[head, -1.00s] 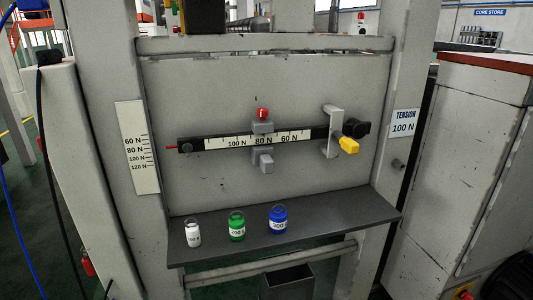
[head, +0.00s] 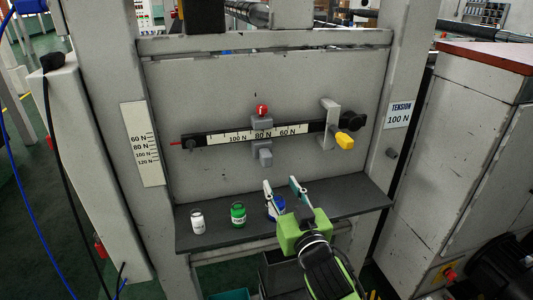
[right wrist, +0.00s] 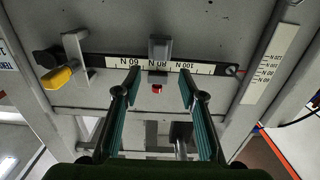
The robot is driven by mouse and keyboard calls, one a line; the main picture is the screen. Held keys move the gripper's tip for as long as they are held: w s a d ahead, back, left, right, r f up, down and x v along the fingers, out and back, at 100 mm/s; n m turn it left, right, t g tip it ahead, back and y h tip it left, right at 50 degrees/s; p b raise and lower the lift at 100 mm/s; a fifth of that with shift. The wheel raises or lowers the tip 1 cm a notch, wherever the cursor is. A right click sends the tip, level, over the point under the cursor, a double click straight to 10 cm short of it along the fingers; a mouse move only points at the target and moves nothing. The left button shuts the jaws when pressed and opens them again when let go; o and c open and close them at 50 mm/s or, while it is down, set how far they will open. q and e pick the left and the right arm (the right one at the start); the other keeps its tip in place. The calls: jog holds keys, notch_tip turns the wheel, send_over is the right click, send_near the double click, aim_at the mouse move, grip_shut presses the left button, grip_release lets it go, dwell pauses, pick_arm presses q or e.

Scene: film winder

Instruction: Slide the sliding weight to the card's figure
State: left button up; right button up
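The sliding weight (head: 262,123) is a grey block with a red knob (head: 262,110) on top. It sits on the dark beam (head: 215,139) around the 80 N mark, with a grey part hanging below. The white scale shows 100 N to its left and 60 N to its right. The card (head: 398,115) at the right reads TENSION 100 N. My right gripper (head: 280,184) is open and empty, below the weight and in front of the shelf. In the right wrist view the weight (right wrist: 160,49) appears upside down beyond the open fingers (right wrist: 160,76). My left gripper is out of view.
A bracket (head: 328,124) with a yellow handle (head: 345,142) stands at the beam's right end.

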aim_at(268, 161)
jog(key=p+x, duration=0.2)
jog(key=x, duration=1.2)
jog(key=shift+r+p, duration=0.15)
jog(key=shift+p, duration=0.15)
jog(key=shift+s, duration=0.1)
grip_shut()
